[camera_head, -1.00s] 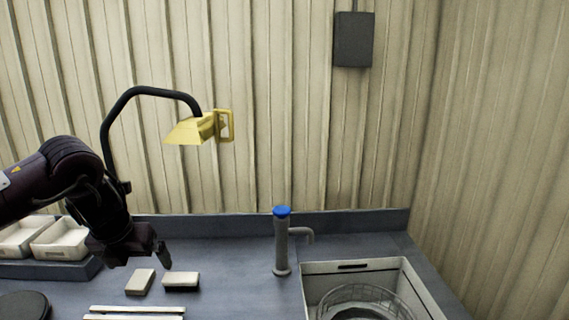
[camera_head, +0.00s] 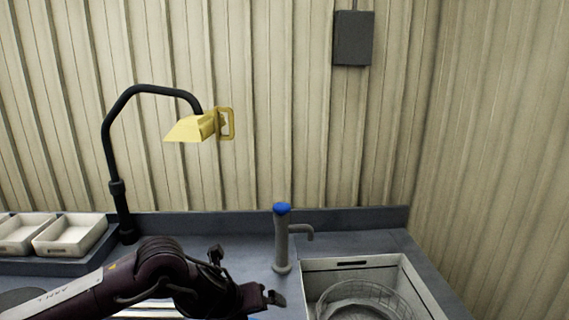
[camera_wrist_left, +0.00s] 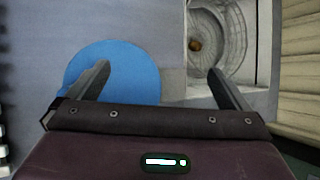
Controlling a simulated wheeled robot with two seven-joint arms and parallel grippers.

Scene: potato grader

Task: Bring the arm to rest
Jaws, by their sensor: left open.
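My left arm comes in from the left in the head view and reaches low over the counter. Its left gripper (camera_head: 246,276) is open, with the two fingers well apart, and it stands left of the white sink. In the left wrist view the open fingers (camera_wrist_left: 159,69) have nothing between them that they hold. A flat blue disc (camera_wrist_left: 130,72) shows beyond the left finger. My right gripper is not in view.
A grey tap with a blue cap (camera_head: 282,240) stands behind the gripper. The white sink (camera_head: 405,280) holds a wire basket (camera_head: 385,296); a brown lump (camera_wrist_left: 195,45) lies there. White trays (camera_head: 70,236) and a yellow-headed lamp (camera_head: 190,128) stand behind the arm.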

